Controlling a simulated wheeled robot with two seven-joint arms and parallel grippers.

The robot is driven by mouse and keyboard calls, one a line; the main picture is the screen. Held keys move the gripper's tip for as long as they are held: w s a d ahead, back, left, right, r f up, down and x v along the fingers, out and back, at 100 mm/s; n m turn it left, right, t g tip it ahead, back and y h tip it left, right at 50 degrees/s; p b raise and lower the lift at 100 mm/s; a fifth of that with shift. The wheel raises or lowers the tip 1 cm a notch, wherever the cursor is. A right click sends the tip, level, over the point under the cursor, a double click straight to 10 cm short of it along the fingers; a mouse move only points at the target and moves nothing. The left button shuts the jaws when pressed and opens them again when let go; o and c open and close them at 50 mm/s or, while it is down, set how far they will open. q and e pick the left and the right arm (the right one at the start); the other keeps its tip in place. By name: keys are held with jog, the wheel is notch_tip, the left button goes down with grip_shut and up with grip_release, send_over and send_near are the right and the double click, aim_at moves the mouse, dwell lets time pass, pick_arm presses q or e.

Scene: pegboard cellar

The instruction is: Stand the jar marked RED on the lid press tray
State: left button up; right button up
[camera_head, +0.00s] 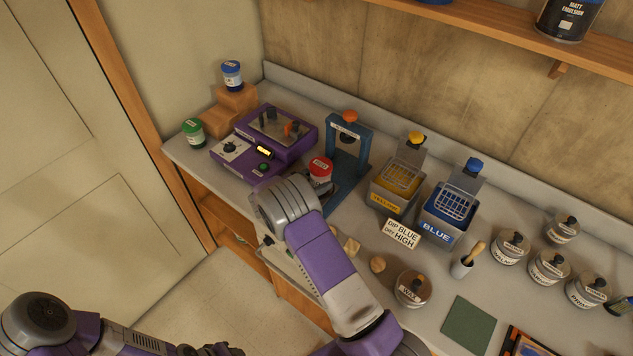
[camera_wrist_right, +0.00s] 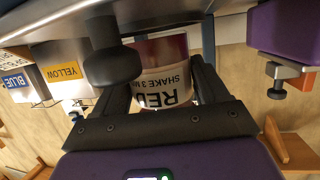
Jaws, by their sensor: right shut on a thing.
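The jar marked RED (camera_head: 320,168) has a red lid and looks upright between the purple machine and the blue lid press (camera_head: 349,140). In the right wrist view, which is upside down, the jar's RED label (camera_wrist_right: 163,88) shows between the fingers. My right gripper (camera_wrist_right: 165,75) is shut on this jar; in the head view my wrist hides the fingers. The lid press tray (camera_head: 347,192) lies just right of the jar and is partly covered by my arm. I cannot tell whether the jar touches anything below. My left arm shows at the lower left, its gripper out of frame.
The purple machine (camera_head: 232,163) stands left of the jar. A green-lidded jar (camera_head: 194,132) and a blue-lidded jar (camera_head: 232,75) on wooden steps (camera_head: 231,108) stand farther left. Yellow (camera_head: 390,202) and blue (camera_head: 439,228) dip tanks and a sign (camera_head: 401,234) stand to the right.

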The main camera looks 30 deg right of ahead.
jog(key=shift+f, duration=0.2)
jog(key=shift+f, duration=0.2)
jog(key=o, duration=1.4)
jog(key=shift+c, duration=0.2)
jog(key=shift+r, duration=0.15)
jog(key=v, duration=1.2)
